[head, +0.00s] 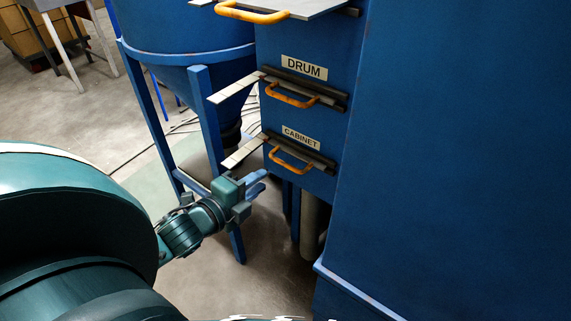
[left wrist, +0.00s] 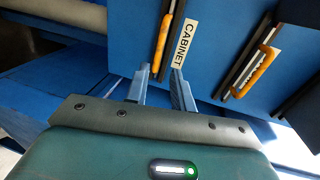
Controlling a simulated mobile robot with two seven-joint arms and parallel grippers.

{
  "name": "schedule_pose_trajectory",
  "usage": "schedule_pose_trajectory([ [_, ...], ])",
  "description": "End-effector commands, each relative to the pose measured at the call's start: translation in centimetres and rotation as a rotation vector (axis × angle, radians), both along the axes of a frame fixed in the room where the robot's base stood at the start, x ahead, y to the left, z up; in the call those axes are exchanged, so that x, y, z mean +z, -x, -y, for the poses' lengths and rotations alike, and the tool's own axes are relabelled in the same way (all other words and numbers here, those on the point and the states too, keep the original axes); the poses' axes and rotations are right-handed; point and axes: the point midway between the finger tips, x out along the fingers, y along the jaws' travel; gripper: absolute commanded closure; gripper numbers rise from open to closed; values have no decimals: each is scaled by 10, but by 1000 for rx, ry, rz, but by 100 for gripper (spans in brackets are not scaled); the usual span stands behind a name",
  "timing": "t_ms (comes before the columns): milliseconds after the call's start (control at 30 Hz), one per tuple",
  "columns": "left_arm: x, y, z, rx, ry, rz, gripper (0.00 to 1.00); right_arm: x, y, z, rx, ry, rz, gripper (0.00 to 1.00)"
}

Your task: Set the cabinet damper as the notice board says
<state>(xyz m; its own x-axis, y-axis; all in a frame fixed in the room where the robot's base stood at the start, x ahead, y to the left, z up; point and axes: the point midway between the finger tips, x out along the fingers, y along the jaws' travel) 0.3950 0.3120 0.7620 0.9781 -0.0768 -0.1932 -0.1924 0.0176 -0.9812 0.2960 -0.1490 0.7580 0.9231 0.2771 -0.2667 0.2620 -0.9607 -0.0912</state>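The cabinet damper is a pale flat slide in a dark slot, with an orange handle (head: 291,160) under the CABINET label (head: 301,137). Its plate (head: 242,152) sticks out on the left. My left gripper (head: 262,182) is just left of and below that handle in the head view, with nothing held. In the left wrist view, its two fingers (left wrist: 161,72) are apart and point towards the cabinet damper's handle (left wrist: 164,45); I cannot tell whether they touch it. The notice board is not in view. My right gripper is not in view.
The drum damper's orange handle (head: 290,96) is above, its plate also out on the left. A third damper handle (head: 252,15) is at the top. A blue drum on legs (head: 205,120) stands left of the dampers. A large blue panel (head: 460,150) fills the right.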

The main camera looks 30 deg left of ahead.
Motion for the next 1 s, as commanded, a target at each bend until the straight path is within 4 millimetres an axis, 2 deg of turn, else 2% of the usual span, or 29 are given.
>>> schedule_pose_trajectory([
  [33, -2, -11, 0, 0, -2, 4, 76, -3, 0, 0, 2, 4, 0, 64],
  [300, -12, -59, 4, 0, 1, 3, 76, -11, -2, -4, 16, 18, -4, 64],
  [500, -19, -88, 7, 1, 2, 0, 76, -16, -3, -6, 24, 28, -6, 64],
  [700, -21, -101, 8, 0, 2, -1, 76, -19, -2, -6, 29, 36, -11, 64],
  [1000, -21, -102, 8, 0, 2, -2, 76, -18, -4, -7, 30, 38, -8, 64],
])
